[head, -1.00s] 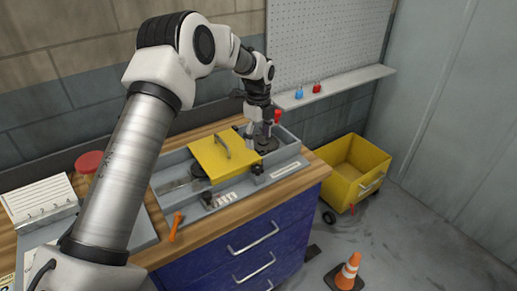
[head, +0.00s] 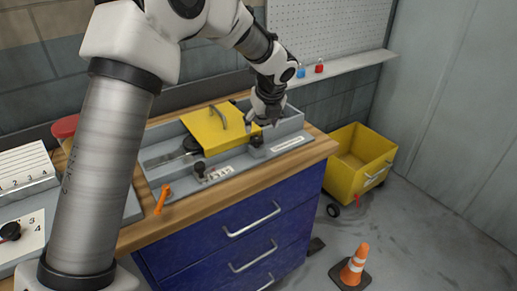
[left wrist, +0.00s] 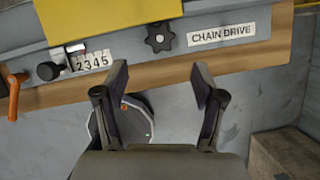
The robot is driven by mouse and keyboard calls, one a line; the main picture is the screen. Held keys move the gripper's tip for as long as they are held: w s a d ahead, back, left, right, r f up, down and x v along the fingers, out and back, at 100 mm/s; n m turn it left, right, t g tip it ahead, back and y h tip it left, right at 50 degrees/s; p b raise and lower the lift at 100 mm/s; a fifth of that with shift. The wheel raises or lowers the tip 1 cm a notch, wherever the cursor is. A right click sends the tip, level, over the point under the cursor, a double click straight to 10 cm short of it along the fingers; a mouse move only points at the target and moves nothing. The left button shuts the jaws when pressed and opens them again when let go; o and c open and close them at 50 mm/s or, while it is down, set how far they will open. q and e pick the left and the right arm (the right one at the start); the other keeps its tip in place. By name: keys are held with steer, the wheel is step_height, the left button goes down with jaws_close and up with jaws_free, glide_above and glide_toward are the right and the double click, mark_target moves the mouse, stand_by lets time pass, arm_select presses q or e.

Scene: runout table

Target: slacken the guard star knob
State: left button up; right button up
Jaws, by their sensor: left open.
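The guard star knob (left wrist: 159,37) is black and lobed, on the grey front rail beside the CHAIN DRIVE label (left wrist: 222,34). In the head view, the knob (head: 257,141) is just below my left gripper (head: 263,119). The left wrist view shows that gripper (left wrist: 160,76) open and empty, its fingers apart from the knob, which lies beyond and between the tips. The yellow guard (head: 212,131) with its handle lies over the grey trough, left of the knob. My right gripper is not in view.
A black knob (head: 200,171) beside a digit counter (left wrist: 92,62) and an orange lever (head: 161,198) sit farther left. Padlocks (head: 319,66) stand on the wall shelf. A yellow cart (head: 357,165) and a traffic cone (head: 354,264) are on the floor.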

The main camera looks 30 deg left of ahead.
mark_target(258, 140)
arm_select(q)
steer(key=x, duration=0.7)
steer(key=shift+s, duration=0.1)
steer(key=shift+c, duration=0.3)
steer(key=c, duration=1.1)
